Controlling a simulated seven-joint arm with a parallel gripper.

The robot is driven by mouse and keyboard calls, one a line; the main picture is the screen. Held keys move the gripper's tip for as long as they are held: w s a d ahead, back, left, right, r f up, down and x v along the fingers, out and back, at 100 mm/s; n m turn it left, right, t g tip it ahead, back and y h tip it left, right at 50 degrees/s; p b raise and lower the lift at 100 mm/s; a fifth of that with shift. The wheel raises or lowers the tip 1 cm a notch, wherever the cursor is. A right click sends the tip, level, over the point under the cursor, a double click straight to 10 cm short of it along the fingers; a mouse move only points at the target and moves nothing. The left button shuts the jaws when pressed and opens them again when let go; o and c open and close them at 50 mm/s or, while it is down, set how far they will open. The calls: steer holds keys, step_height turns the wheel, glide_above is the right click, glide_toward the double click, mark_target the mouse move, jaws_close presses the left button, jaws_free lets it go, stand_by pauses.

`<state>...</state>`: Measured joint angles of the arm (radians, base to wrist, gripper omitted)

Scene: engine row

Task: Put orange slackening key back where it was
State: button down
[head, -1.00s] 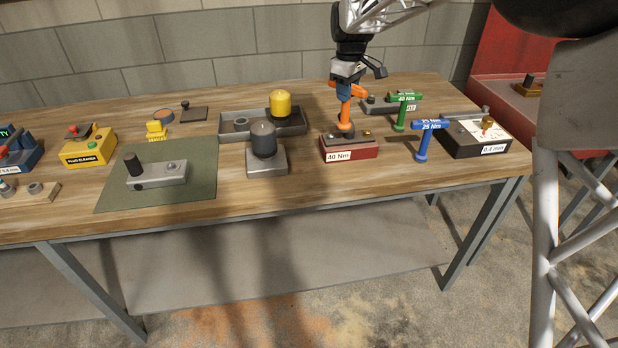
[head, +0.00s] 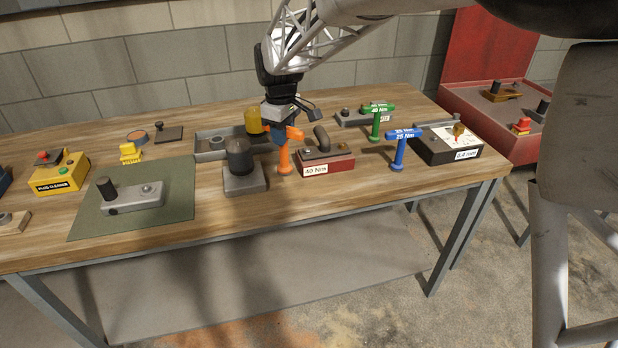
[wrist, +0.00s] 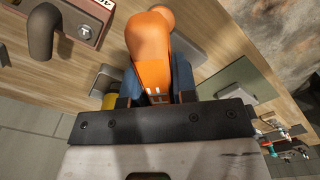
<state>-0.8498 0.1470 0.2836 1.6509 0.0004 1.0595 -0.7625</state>
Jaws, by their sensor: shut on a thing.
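The orange slackening key (head: 283,160) is upright, held at its top by my gripper (head: 285,135). Its round lower end is just left of the red block (head: 326,164) labelled 40 Nm. I cannot tell whether that end touches the table. In the wrist view the orange key (wrist: 150,45) lies between the blue fingers of my gripper (wrist: 157,85). The red block carries a bent dark grey post (head: 321,138), which also shows in the wrist view (wrist: 42,32).
A grey block with a dark cylinder (head: 239,156) stands close left of the key. A grey tray (head: 209,143) and yellow cylinder (head: 254,121) are behind. A green key (head: 377,122) and blue key (head: 399,150) stand to the right. The table front is clear.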

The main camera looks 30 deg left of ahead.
mark_target(285, 167)
steer(key=shift+f, duration=1.95)
steer(key=shift+f, duration=2.1)
steer(key=c, duration=0.9)
jaws_free()
step_height(285, 167, up, 12)
steer(key=shift+r, duration=0.1)
